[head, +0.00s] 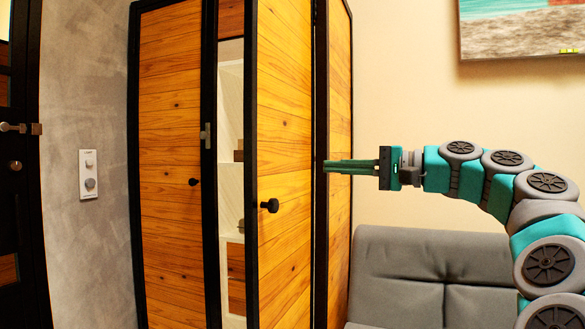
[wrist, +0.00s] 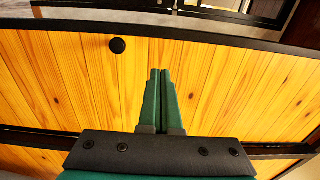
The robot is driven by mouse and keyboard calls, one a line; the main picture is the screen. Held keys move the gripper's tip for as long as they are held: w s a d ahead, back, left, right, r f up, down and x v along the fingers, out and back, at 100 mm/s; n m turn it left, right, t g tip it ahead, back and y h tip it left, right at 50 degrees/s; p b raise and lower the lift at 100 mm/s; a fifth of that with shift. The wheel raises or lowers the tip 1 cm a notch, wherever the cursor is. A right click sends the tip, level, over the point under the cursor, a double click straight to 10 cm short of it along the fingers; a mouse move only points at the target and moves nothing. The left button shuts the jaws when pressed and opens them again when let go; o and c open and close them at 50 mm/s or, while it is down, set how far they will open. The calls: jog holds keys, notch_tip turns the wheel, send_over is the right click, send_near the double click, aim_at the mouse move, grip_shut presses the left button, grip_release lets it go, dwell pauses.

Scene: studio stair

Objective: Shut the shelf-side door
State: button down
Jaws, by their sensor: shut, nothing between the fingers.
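The wooden cabinet has a black-framed door (head: 285,130) with a round black knob (head: 269,205), standing ajar. A gap at its left edge shows pale shelves (head: 231,130) inside. I take this as the shelf-side door. My gripper (head: 326,166) is shut and empty, pointing left, with its fingertips in front of the door's right-hand edge in the head view. In the wrist view, my shut fingers (wrist: 160,73) lie over the door's planks (wrist: 210,75), right of the knob (wrist: 117,45). I cannot tell whether the tips touch the wood.
Another wooden door (head: 170,130) with a black knob is at the cabinet's left. A grey sofa (head: 430,270) stands below my arm, and a picture (head: 520,30) hangs on the wall. A dark door (head: 15,170) is at far left, past a wall switch (head: 88,175).

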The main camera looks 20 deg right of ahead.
aim_at(262, 166)
jog(key=x, duration=1.3)
jog(key=shift+w+a, duration=0.25)
jog(key=shift+a, duration=0.05)
jog(key=shift+a, duration=0.1)
